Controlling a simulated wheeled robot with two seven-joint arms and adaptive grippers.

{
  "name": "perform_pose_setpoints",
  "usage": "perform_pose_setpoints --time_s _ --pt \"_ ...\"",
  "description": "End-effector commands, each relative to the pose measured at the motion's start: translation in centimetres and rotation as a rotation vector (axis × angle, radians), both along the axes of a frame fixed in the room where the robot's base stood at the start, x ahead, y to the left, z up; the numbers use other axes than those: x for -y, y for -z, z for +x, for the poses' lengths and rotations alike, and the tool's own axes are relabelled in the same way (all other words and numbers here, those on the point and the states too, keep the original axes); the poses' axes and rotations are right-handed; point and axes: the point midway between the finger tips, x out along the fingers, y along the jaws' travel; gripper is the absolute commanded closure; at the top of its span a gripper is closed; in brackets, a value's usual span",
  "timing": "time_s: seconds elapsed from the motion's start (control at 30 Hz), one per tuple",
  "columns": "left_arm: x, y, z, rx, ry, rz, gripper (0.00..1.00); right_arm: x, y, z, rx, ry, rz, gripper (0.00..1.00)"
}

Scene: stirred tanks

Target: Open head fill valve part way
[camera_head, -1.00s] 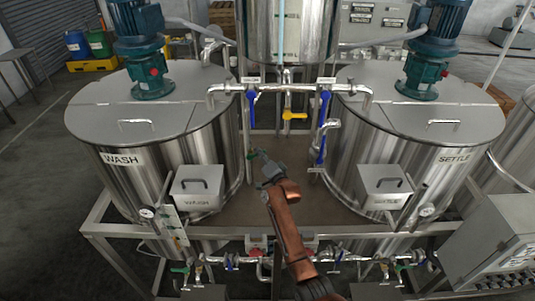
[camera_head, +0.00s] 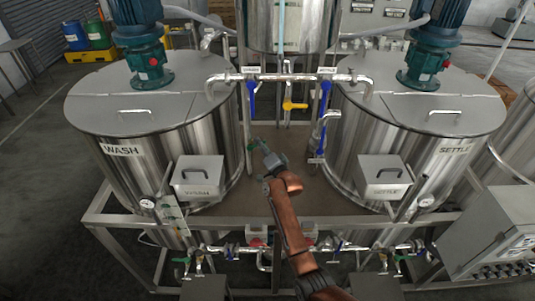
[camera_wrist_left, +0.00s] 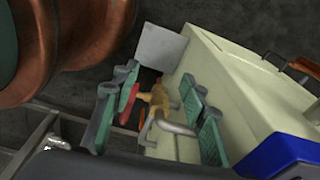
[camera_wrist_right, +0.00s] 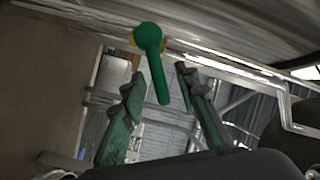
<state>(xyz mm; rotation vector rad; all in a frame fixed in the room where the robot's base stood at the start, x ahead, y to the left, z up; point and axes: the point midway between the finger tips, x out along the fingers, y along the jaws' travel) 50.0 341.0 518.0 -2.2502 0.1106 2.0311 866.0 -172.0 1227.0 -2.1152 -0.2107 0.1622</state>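A green lever valve handle (camera_wrist_right: 150,62) shows in the right wrist view, its round hub at the top and its lever pointing down between my fingers. My right gripper (camera_wrist_right: 168,90) is open around the lever's end; contact cannot be told. In the head view my right gripper (camera_head: 262,148) is at the centre, beside a thin vertical pipe (camera_head: 246,118) by the WASH tank; the handle is hard to separate from the green finger pads there. My left gripper (camera_wrist_left: 160,115) is open, seen only in the left wrist view, with yellow and red items between or beyond its fingers.
The WASH tank (camera_head: 150,95) stands left and the SETTLE tank (camera_head: 415,110) right. Blue handles (camera_head: 324,98) and a yellow handle (camera_head: 294,105) hang on the pipework between them. A grey control cabinet (camera_head: 490,240) is at lower right. A pale box (camera_wrist_left: 240,95) is near my left gripper.

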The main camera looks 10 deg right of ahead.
Motion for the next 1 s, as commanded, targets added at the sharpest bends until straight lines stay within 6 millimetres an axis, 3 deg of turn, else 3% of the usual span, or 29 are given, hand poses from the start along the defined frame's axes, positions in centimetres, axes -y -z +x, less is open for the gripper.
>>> perform_pose_setpoints --time_s 0.5,0.7,1.0 --pt "0.1 0.0 0.0 -0.001 0.0 -0.001 0.6 2.1 -0.1 -9.0 -0.001 0.002 0.001 0.71" --pt "0.1 0.0 0.0 -0.001 0.0 -0.001 0.6 2.4 -0.2 -10.5 -0.002 0.001 0.001 0.71" --pt "0.1 0.0 0.0 -0.001 0.0 -0.001 0.6 2.4 -0.3 -10.7 -0.002 0.001 0.001 0.71"
